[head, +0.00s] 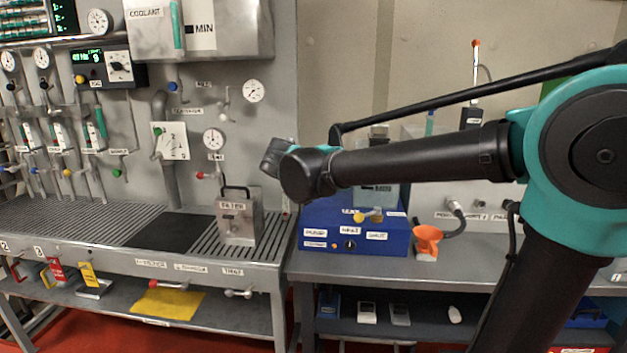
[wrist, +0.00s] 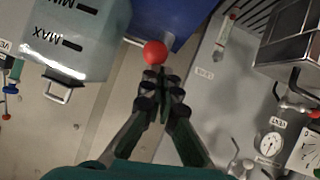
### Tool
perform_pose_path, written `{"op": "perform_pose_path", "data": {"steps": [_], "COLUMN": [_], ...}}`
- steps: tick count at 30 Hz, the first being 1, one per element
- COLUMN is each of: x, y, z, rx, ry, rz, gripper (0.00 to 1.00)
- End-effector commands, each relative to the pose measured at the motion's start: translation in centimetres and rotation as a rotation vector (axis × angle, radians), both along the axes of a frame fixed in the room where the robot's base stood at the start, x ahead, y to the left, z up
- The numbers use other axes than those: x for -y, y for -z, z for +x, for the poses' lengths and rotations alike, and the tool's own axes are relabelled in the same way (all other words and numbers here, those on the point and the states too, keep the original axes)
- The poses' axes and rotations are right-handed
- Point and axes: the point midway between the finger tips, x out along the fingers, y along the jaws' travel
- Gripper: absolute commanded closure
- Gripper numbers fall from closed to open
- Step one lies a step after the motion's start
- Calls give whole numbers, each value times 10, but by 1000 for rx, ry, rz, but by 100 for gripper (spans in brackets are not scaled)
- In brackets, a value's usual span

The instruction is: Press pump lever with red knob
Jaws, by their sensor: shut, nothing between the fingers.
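The red knob (wrist: 155,52) is a round ball in the wrist view, at the end of a short pale lever beside a blue box (wrist: 180,22). My gripper (wrist: 163,78) is shut and empty, its fingertips just below the knob in the picture. I cannot tell whether they touch it. In the head view my arm's end (head: 285,168) is in front of the blue box (head: 352,222) and hides the knob and my fingers.
A translucent tank marked MIN and MAX (wrist: 72,40) is close on the wrist view's left.

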Motion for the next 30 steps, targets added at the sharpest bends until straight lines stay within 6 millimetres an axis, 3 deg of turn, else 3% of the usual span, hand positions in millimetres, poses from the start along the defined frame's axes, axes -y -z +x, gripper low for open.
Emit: {"op": "perform_pose_path", "data": {"steps": [12, 30], "x": [-11, -12], "y": [-25, -28], "z": [-55, -61], "rx": [0, 1], "ry": [-3, -1], "rz": [-1, -1], "gripper": [100, 100]}}
